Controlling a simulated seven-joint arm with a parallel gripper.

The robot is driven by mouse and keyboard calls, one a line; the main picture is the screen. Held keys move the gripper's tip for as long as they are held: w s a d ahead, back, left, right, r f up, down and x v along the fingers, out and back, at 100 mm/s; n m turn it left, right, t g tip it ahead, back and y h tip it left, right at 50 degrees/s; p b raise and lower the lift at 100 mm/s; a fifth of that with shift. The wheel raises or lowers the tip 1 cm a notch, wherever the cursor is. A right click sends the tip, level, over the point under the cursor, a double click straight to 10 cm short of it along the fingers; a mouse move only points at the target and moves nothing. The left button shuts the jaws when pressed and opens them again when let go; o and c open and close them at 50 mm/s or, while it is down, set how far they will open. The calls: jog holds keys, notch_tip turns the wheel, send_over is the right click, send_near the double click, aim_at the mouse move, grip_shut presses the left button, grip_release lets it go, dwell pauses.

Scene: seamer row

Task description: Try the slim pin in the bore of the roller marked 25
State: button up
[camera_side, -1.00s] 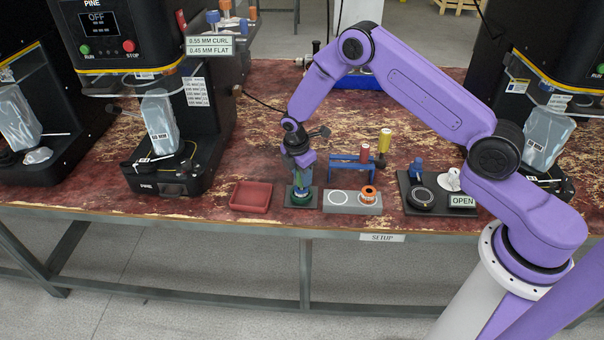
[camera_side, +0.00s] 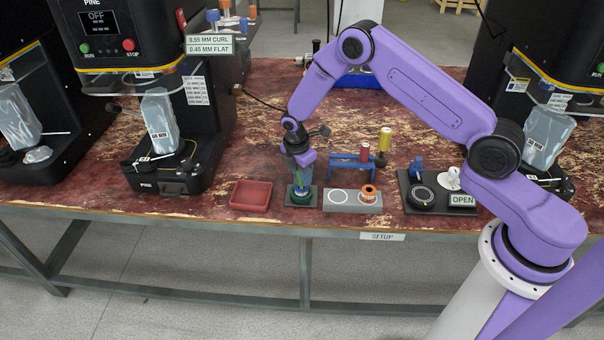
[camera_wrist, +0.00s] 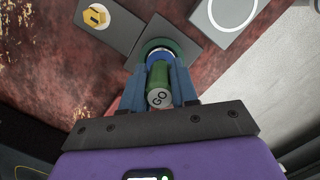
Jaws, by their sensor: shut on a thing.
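My gripper (camera_side: 300,188) points down and is shut on a green pin (camera_wrist: 159,85) whose end reads GO. In the wrist view its blue fingers (camera_wrist: 160,88) stand on either side of the pin. Right below is a round green piece (camera_side: 300,198) on a small dark plate (camera_wrist: 113,31). The pin is upright over its middle; whether its tip is inside a bore is hidden. An orange roller (camera_side: 369,191) sits on the right of a grey block (camera_side: 352,208), beside a white ring mark (camera_wrist: 232,10). I cannot read a number on any roller.
A red tray (camera_side: 251,194) lies to the left. A black plate (camera_side: 436,208) with an OPEN sign is at right. A yellow piece (camera_wrist: 96,16) shows in the wrist view.

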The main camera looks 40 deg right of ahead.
jog(key=shift+r, duration=0.15)
jog(key=shift+r, duration=2.25)
jog(key=shift+r, duration=0.1)
